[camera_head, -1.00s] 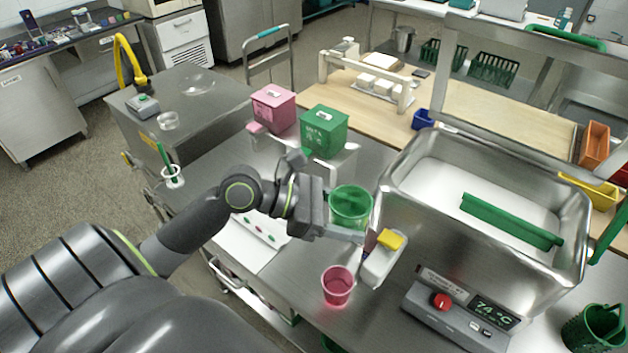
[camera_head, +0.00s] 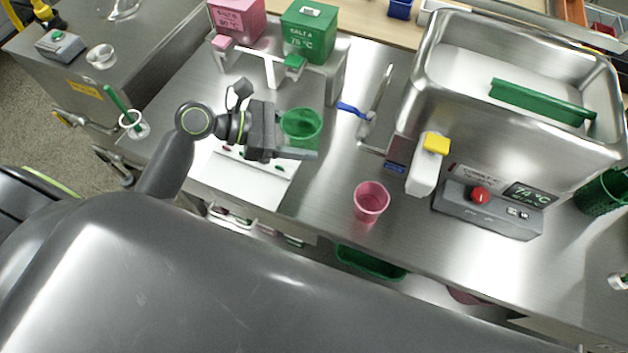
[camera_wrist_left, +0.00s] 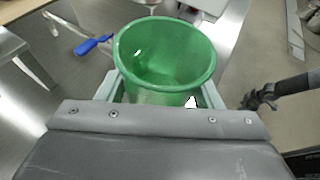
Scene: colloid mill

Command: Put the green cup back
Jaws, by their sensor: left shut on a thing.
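The green cup (camera_head: 302,127) is a see-through tumbler, upright between the fingers of my left gripper (camera_head: 294,140). The gripper is shut on it. In the left wrist view the green cup (camera_wrist_left: 165,55) stands upright between the two fingers and looks empty. In the head view it shows over the steel bench, just right of the white sheet with coloured marks (camera_head: 245,172). I cannot tell whether its base touches the bench. My right gripper is not in view.
A pink cup (camera_head: 370,202) stands to the front right. Green (camera_head: 310,32) and pink (camera_head: 237,18) salt boxes sit behind on a stand. A blue-handled tool (camera_head: 352,109), white-and-yellow bottle (camera_head: 428,165), control box (camera_head: 487,207) and steel bath (camera_head: 412,100) lie to the right.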

